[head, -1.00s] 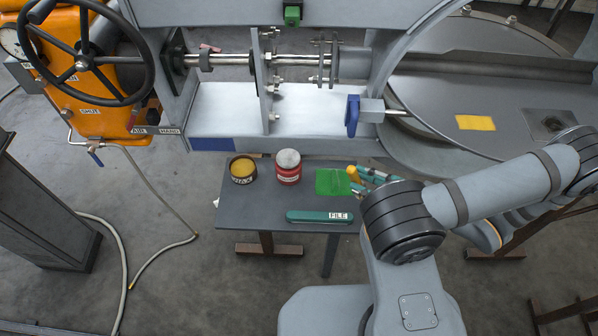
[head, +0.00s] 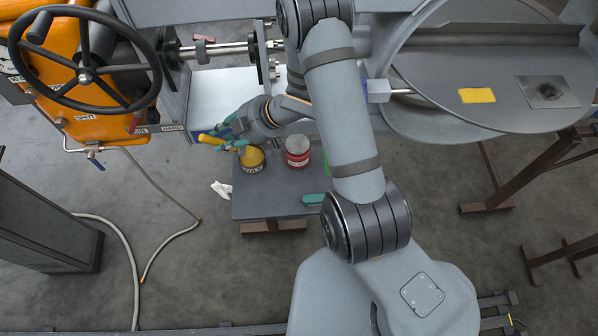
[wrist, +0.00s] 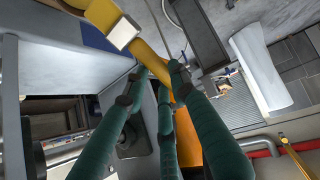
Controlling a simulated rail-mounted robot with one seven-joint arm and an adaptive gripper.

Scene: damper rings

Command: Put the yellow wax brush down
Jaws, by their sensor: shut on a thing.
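The yellow wax brush (head: 211,139) is held in my gripper (head: 232,137), above the left back edge of the small grey table (head: 268,207). My gripper's teal fingers are shut on it. In the wrist view the brush (wrist: 146,58) crosses the fingertips (wrist: 155,82) at a slant, with a pale block on its upper part. The open wax tin (head: 251,160), with yellow wax in it, appears just below and right of the gripper.
A red tin (head: 297,152) stands right of the wax tin. A teal file (head: 314,199) is partly behind my arm. The table's front left is clear. A white rag (head: 221,189) lies left of the table. An orange machine with a handwheel (head: 86,75) stands upper left.

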